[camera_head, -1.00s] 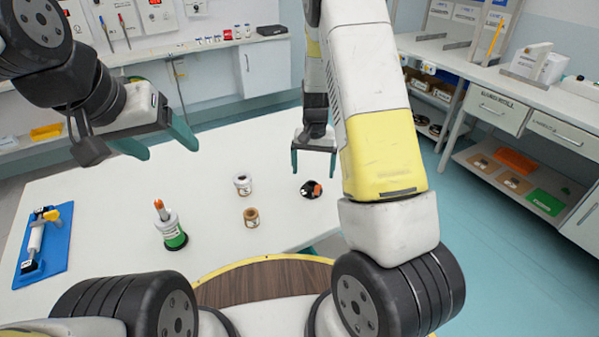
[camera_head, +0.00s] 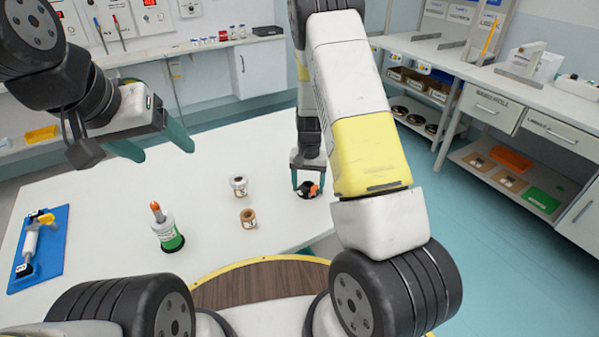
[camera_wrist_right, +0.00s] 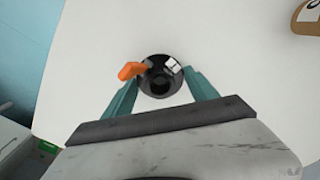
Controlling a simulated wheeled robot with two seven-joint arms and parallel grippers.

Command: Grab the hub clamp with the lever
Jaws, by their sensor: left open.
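The hub clamp (camera_head: 305,193) is a small black round piece with an orange lever, lying on the white table. It also shows in the right wrist view (camera_wrist_right: 158,90), with the lever pointing left past the left fingertip. My right gripper (camera_head: 308,184) is over the clamp, pointing down. In the right wrist view its teal fingers (camera_wrist_right: 161,82) are spread on either side of the black body. Whether they touch it I cannot tell. My left gripper (camera_head: 165,149) is open and empty, above the table's left part.
On the white table (camera_head: 110,200), a white spool (camera_head: 239,186) and a brown spool (camera_head: 249,218) stand left of the clamp. A green-and-white bottle with an orange tip (camera_head: 166,230) is further left. A blue board with a roller (camera_head: 38,248) lies at the left edge.

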